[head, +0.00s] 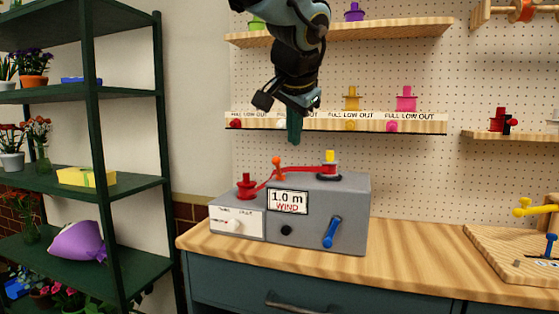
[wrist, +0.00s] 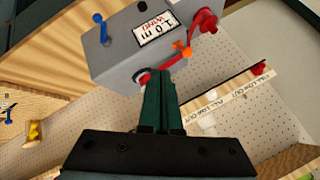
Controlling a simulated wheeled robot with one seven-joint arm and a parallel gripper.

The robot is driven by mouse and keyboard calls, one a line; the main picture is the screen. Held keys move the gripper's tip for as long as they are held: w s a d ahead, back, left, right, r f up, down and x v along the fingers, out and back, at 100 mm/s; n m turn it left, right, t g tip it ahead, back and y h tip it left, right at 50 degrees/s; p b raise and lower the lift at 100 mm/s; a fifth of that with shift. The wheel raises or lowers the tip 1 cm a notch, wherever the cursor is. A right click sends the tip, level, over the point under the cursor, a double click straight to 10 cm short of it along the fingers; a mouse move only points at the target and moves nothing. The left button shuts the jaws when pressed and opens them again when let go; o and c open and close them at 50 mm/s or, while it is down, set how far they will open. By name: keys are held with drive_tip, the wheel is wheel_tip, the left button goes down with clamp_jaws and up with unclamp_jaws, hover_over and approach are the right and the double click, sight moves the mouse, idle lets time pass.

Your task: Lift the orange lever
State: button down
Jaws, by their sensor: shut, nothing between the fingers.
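The orange lever (head: 276,163) stands upright on top of the grey winding machine (head: 350,205), with a round orange knob at its top. A red ribbon (head: 300,171) runs past it from the red spool (head: 246,187) to the yellow-topped spool (head: 330,160). In the wrist view the orange lever (wrist: 181,48) shows just beyond my fingertips, beside the red spool (wrist: 207,22). My gripper (head: 294,138) points down above the machine, apart from the lever. Its dark green fingers (wrist: 161,74) are together and empty, and partly hide the other spool's end.
The machine, with a "1.0 m WIND" display (head: 288,201) and a blue handle (head: 332,232), stands on a wooden counter (head: 420,275). A pegboard shelf (head: 420,127) with spools is behind my gripper. A green rack (head: 90,100) stands left; a wooden board (head: 500,255) lies right.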

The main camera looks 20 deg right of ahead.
drive_tip(key=shift+f, duration=0.1)
drive_tip(key=p, duration=0.3)
approach(278, 167)
wheel_tip(278, 167, down, 4)
drive_tip(key=d, duration=0.2)
drive_tip(key=shift+w+f, duration=0.1)
drive_tip(key=shift+w, duration=0.8)
drive_tip(key=shift+p, duration=0.55)
drive_tip(key=shift+w+d+r+g+p, duration=0.15)
drive_tip(key=shift+r+g+p, duration=0.15)
drive_tip(key=shift+p, duration=0.2)
